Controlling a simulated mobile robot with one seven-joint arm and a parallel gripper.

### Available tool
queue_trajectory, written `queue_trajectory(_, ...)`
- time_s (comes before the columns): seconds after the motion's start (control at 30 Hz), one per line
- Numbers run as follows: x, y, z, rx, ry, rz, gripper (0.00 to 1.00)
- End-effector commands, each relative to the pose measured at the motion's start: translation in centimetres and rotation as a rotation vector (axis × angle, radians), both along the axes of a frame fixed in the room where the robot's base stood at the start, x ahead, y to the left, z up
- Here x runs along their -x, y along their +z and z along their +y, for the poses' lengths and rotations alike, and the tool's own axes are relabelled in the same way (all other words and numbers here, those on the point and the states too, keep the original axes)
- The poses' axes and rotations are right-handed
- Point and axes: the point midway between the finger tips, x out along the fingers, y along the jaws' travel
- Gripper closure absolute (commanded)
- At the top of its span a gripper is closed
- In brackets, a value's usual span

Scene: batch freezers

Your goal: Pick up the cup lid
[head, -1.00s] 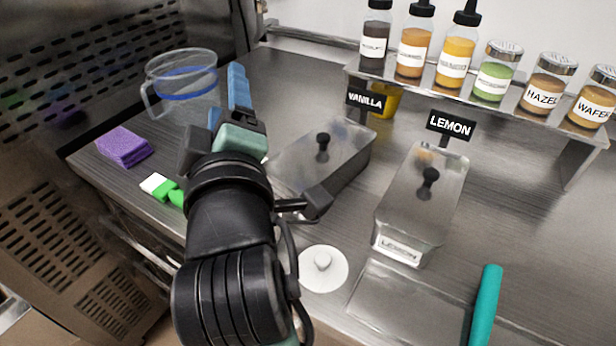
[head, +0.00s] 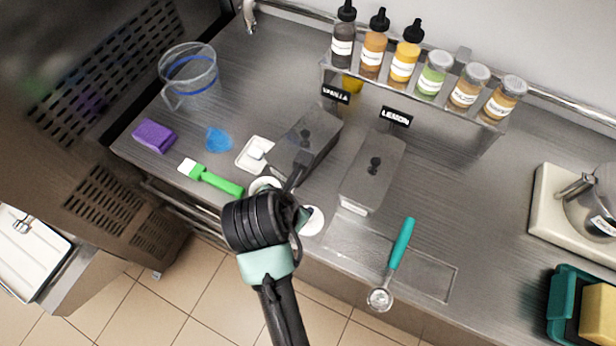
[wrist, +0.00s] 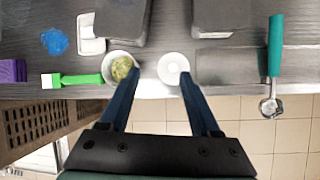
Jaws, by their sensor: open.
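The cup lid, a white round disc with a small central knob, lies flat near the counter's front edge. It shows in the wrist view (wrist: 172,68) and, partly covered by my arm, in the head view (head: 314,222). My gripper (wrist: 161,75) is open and empty. In the wrist view its two blue fingers reach toward the lid, the right tip near the lid's right side and the left tip between the lid and a white cup. That cup (wrist: 121,66) has something green inside and stands just left of the lid. My arm hides most of the fingers in the head view.
Lidded metal tubs marked VANILLA (head: 314,134) and LEMON (head: 372,172) stand behind. A green-handled brush (head: 222,184) and purple sponge (head: 154,135) lie left. The front edge is close.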

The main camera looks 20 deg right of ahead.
Motion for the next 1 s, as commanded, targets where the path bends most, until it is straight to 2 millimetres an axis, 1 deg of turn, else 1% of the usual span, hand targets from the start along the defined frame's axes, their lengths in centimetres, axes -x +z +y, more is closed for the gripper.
queue_trajectory(0.03, 0.9, 1.3, 0.2, 0.005, 0.029, 0.054, 0.36)
queue_trajectory(0.13, 2.2, 1.2, 0.7, 0.013, 0.085, 0.131, 0.36)
queue_trajectory(0.27, 2.9, 0.9, 0.9, 0.015, 0.119, 0.178, 0.36)
queue_trajectory(0.37, 2.9, -0.2, 0.7, 0.017, 0.126, 0.188, 0.36)
queue_trajectory(0.6, 1.8, -4.2, -0.7, 0.017, 0.123, 0.186, 0.36)
queue_trajectory(0.7, 1.4, -5.4, -1.1, 0.017, 0.124, 0.184, 0.36)
queue_trajectory(0.8, 1.2, -6.1, -1.3, 0.017, 0.123, 0.183, 0.36)
queue_trajectory(1.0, 0.9, -7.0, -1.6, 0.018, 0.123, 0.182, 0.36)
